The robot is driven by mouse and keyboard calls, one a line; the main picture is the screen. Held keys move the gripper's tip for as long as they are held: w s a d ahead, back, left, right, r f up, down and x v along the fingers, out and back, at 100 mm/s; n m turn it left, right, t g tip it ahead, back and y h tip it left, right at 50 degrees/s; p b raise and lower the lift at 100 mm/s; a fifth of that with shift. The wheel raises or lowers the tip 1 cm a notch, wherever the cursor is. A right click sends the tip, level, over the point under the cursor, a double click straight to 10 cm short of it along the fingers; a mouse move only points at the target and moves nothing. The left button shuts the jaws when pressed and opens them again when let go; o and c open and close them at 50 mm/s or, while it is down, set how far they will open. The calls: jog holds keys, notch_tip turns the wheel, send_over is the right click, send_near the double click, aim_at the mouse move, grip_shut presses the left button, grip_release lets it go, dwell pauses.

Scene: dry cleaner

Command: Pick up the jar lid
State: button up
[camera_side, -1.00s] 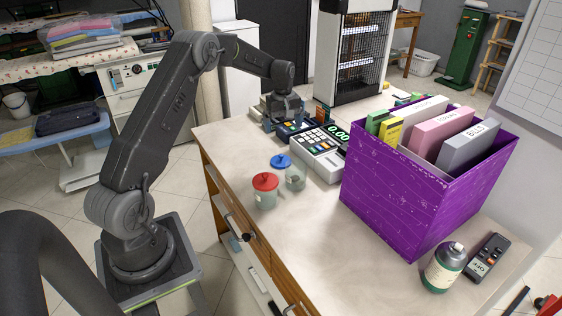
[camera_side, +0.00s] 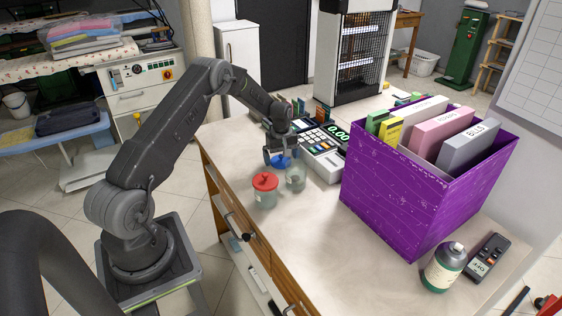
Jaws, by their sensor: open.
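Two small clear jars stand on the counter, one with a red lid (camera_side: 265,181) and one with a blue lid (camera_side: 280,161). The blue lid sits tilted or offset at the left of the rear jar (camera_side: 296,177), partly hidden by my gripper. The red lid is on the front jar (camera_side: 265,199). My gripper (camera_side: 281,161) points down just above or around the blue lid, with its jaws open. I cannot tell whether the fingers touch the lid.
A calculator-like register (camera_side: 322,160) stands just right of the jars. A purple box (camera_side: 405,195) of files fills the counter's right side. The front middle of the counter (camera_side: 315,235) is clear.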

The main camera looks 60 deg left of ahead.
jog(key=shift+f, duration=0.3)
jog(key=shift+c, duration=0.3)
jog(key=c, duration=0.8)
jog(key=shift+o, duration=0.2)
